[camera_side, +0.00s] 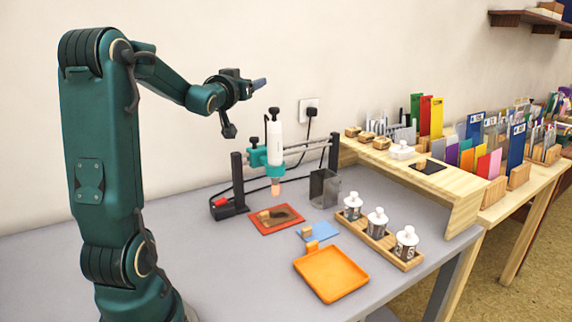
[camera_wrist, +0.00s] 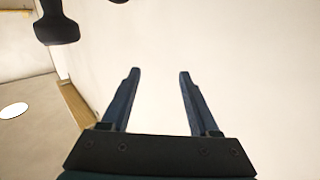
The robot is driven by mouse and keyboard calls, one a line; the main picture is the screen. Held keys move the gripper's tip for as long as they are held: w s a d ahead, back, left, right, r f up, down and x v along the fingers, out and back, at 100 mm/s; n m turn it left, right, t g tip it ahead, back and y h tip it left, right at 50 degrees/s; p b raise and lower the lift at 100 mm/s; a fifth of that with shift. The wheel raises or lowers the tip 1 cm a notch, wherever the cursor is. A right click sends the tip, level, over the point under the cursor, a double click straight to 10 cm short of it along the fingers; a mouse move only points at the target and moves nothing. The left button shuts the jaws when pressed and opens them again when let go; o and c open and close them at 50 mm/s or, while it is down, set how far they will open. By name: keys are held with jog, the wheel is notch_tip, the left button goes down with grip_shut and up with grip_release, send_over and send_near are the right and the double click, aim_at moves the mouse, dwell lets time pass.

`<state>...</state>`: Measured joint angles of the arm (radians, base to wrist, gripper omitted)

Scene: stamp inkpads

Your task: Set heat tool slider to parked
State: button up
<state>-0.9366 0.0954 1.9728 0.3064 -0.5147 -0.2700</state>
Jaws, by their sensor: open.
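The heat tool (camera_side: 274,138) is white with a copper-coloured nozzle pointing down. It is held in a teal slider carriage (camera_side: 259,157) on a rail (camera_side: 305,147) between two dark posts. The carriage sits near the left post, above a red-edged mat (camera_side: 276,219) with a dark patch and a small wooden block on it. My gripper (camera_side: 260,84) is raised above and left of the heat tool, apart from it. In the wrist view my gripper (camera_wrist: 158,72) is open, with nothing between its two fingers, facing the pale wall.
A dark open holder (camera_side: 324,188) stands near the right post. A blue pad (camera_side: 317,232), an orange tray (camera_side: 331,273) and a wooden rack (camera_side: 379,241) of white-capped bottles lie in front. A wooden shelf (camera_side: 430,178) stands right. A cable runs to a wall socket (camera_side: 309,108).

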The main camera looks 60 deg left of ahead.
aim_at(252, 139)
notch_tip(252, 139, down, 14)
jog(key=shift+f, duration=0.25)
jog(key=shift+x, duration=2.55)
grip_shut()
